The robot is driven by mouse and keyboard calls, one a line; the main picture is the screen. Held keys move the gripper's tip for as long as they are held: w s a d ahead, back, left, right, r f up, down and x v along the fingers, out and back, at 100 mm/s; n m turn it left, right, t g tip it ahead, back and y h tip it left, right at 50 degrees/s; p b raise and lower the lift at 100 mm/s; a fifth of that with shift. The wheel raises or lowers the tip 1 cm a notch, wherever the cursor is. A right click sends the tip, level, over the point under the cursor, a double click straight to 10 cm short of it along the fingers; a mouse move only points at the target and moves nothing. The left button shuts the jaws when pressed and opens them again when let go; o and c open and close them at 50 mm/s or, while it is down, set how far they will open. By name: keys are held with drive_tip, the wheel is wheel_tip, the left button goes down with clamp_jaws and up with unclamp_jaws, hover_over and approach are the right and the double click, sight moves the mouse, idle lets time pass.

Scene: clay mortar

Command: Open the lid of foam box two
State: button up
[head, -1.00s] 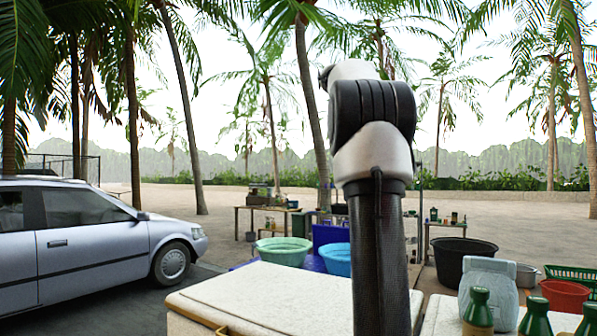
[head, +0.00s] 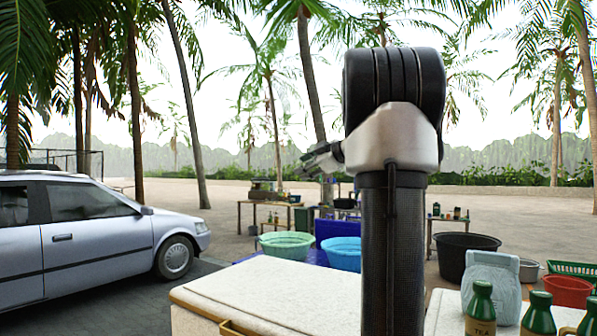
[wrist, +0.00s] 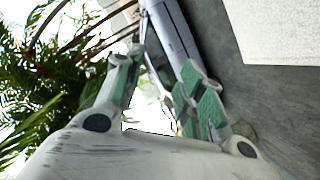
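A white speckled foam box (head: 270,295) with a flat lid stands at the bottom centre of the head view, its lid closed. A second pale foam top (head: 445,315) shows to its right, partly behind my arm and several bottles. I cannot tell which is foam box two. My gripper (head: 322,160) shows small at the left of my arm, raised above the boxes and apart from them. In the wrist view my gripper (wrist: 158,85) has its green-padded fingers spread, with nothing between them. A pale speckled surface (wrist: 280,30), likely a foam box, lies at the upper right there.
Green-capped bottles (head: 481,308) and a grey-blue bag (head: 490,285) stand at the right. A black tub (head: 467,255), a red basin (head: 567,292) and a blue basin (head: 341,255) lie beyond. A silver car (head: 95,235) is parked at the left. Air above the left box is clear.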

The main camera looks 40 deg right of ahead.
drive_tip(key=x, duration=0.4)
drive_tip(key=shift+w, duration=0.1)
clamp_jaws()
drive_tip(key=c, duration=0.8)
unclamp_jaws()
drive_tip(key=o, duration=0.8)
drive_tip(key=v, duration=1.2)
